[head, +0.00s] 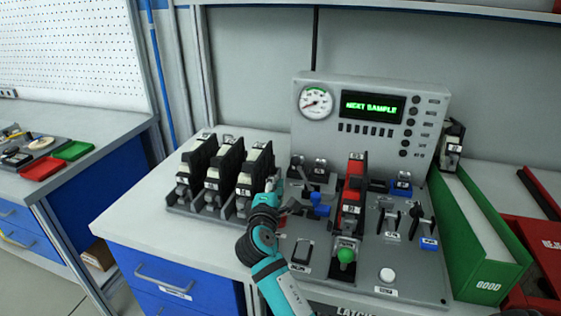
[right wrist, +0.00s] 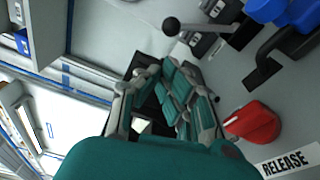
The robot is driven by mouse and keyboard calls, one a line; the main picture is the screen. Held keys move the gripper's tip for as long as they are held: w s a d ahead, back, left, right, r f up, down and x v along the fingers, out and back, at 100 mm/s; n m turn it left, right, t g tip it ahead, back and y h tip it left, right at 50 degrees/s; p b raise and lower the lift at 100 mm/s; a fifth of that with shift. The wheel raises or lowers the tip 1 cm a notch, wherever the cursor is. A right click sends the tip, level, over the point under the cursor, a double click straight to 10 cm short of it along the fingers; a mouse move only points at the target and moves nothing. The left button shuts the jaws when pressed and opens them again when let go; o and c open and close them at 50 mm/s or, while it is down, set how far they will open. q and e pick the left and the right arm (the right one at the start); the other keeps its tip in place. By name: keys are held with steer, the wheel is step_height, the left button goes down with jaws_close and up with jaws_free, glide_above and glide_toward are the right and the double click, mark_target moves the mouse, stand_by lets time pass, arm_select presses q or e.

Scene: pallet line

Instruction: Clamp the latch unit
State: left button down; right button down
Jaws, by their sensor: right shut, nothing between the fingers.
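The test station has a fixture (head: 352,200) with a tall red and black part standing in it, with a green ball knob (head: 346,255) at its front. I cannot tell where a latch unit ends and the clamp begins there. Three black latch units (head: 225,165) stand in a grey rack to the left. My right gripper (head: 272,192) is shut and empty, just right of the rack and left of the fixture. In the right wrist view the right gripper (right wrist: 172,88) is near a red knob (right wrist: 255,123) by a RELEASE label (right wrist: 287,163). My left gripper is out of view.
The panel screen (head: 373,106) reads NEXT SAMPLE, beside a round gauge (head: 316,101). A green GOOD chute (head: 478,245) with a black unit at its far end is on the right, beside a red bin (head: 535,235). Blue-handled levers (head: 320,204) stand close to my right gripper.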

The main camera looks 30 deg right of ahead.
steer(key=x, duration=1.1)
steer(key=shift+s+r, duration=0.1)
steer(key=shift+s+d+r+m, duration=0.1)
steer(key=shift+s+r+m, duration=0.1)
steer(key=shift+m, duration=0.2)
steer(key=shift+s+r, duration=0.1)
steer(key=s+d+r+m+h+b, duration=0.1)
steer(key=s+d+r+m+b, duration=0.1)
steer(key=s+d+m, duration=0.3)
steer(key=shift+s+d+r+m+t+b, duration=0.25)
steer(key=shift+s+r+m+t+b, duration=0.3)
steer(key=shift+m, duration=0.95)
steer(key=shift+s+g, duration=0.1)
steer(key=shift+g, duration=0.15)
steer(key=shift+f, duration=0.1)
